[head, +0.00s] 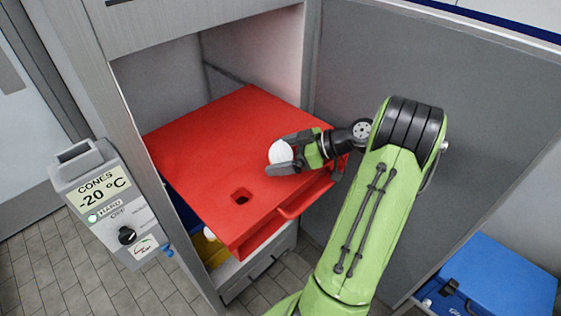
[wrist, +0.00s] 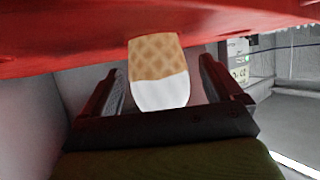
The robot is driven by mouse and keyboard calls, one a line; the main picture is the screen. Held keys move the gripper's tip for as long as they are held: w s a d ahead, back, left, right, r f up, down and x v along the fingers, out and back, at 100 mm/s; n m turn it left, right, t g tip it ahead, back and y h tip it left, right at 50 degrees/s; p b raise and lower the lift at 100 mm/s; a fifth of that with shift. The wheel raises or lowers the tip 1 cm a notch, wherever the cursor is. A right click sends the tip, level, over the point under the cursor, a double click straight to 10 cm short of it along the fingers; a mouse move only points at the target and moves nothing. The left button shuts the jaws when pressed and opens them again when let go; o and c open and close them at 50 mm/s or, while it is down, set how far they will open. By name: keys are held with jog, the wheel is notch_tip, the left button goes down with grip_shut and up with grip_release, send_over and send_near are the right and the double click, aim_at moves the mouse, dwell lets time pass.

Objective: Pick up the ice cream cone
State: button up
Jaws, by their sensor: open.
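The ice cream cone shows in the head view as a white rounded top (head: 281,152) over the red tray. In the wrist view its waffle part (wrist: 157,54) and white part (wrist: 160,92) both show, against the red surface. My gripper (head: 280,156) is open around the cone, with one dark finger on each side. In the wrist view, gaps show between the cone and both fingers (wrist: 162,70). The cone's lower part is hidden in the head view.
The red tray (head: 200,140) juts from a grey cabinet and has an empty square hole (head: 241,197) and a front handle (head: 305,196). A control box (head: 112,200) is at left. A grey panel (head: 470,130) stands right, with a blue box (head: 505,280) low beside it.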

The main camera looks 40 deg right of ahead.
jog(key=shift+w+a, duration=0.1)
jog(key=shift+w, duration=0.1)
jog(key=shift+s, duration=0.2)
jog(key=c, duration=0.8)
